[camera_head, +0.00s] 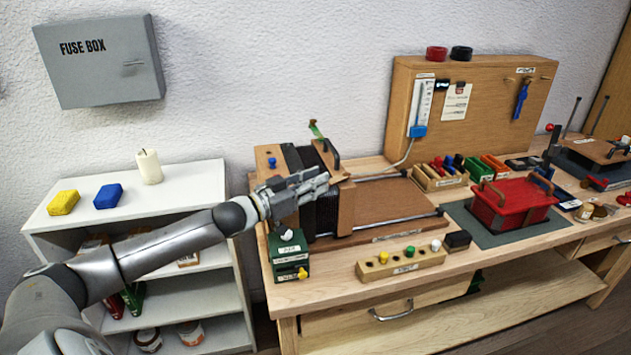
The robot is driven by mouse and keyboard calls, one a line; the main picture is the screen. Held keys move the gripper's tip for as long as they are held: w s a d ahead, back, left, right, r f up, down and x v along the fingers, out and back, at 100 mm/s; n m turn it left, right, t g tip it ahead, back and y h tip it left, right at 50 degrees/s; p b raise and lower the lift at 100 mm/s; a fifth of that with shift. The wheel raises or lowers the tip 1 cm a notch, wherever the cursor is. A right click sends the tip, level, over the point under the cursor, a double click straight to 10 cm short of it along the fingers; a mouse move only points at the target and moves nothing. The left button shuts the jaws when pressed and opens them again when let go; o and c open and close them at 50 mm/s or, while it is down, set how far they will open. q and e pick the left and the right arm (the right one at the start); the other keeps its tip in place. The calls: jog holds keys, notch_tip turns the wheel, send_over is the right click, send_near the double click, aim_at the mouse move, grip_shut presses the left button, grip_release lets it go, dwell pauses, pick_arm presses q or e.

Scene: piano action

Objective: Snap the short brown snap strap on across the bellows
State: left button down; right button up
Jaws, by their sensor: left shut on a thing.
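The black pleated bellows (326,216) stands on the left of the bench, between wooden end boards. The right-hand board (346,212) is upright and has a dark curved handle (334,154) at its top. My left gripper (322,184) reaches in from the left, across the front of the bellows, with its fingertips near the right-hand board. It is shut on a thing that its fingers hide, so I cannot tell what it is. I cannot make out the short brown snap strap. My right gripper is not in view.
A green box (288,258) stands at the bench's front left. A wooden block with coloured knobs (400,262) lies in front of the brown base plate (392,202). A red case (512,203) stands on a dark mat to the right. A white shelf (190,183) stands left of the bench.

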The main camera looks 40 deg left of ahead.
pick_arm(q)
jog(key=shift+a+f+h, duration=0.1)
jog(key=shift+a+h, duration=0.05)
jog(key=shift+h, duration=0.15)
dwell(0.4)
jog(key=c, duration=1.3)
grip_release()
jog(key=shift+w, duration=0.1)
jog(key=shift+c, duration=0.2)
jog(key=v, duration=0.7)
jog(key=shift+s, duration=0.25)
jog(key=shift+a, duration=0.1)
jog(key=shift+c, duration=0.4)
